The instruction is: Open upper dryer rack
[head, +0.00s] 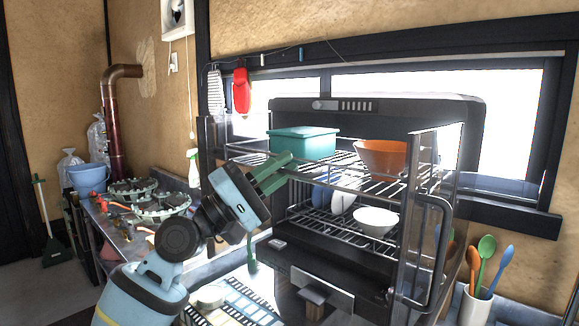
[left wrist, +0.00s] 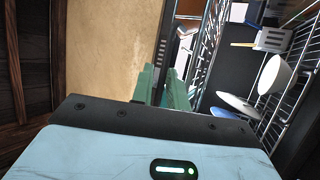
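The dish dryer (head: 330,290) is a dark cabinet with an open front and two wire racks. The upper dryer rack (head: 345,180) holds a teal box (head: 303,143) and an orange bowl (head: 380,157). My left gripper (head: 288,168) is at the front left of this rack, its green fingers pointing at it. A narrow gap shows between the fingers, and I see nothing held. In the left wrist view the fingers (left wrist: 163,88) are just left of the wire rack (left wrist: 208,45); contact cannot be told. My right gripper is not in view.
The lower rack (head: 325,225) holds a white bowl (head: 376,221) and plates. A dark curved handle (head: 447,245) stands at the dryer's right front. A utensil cup (head: 475,306) is at the lower right.

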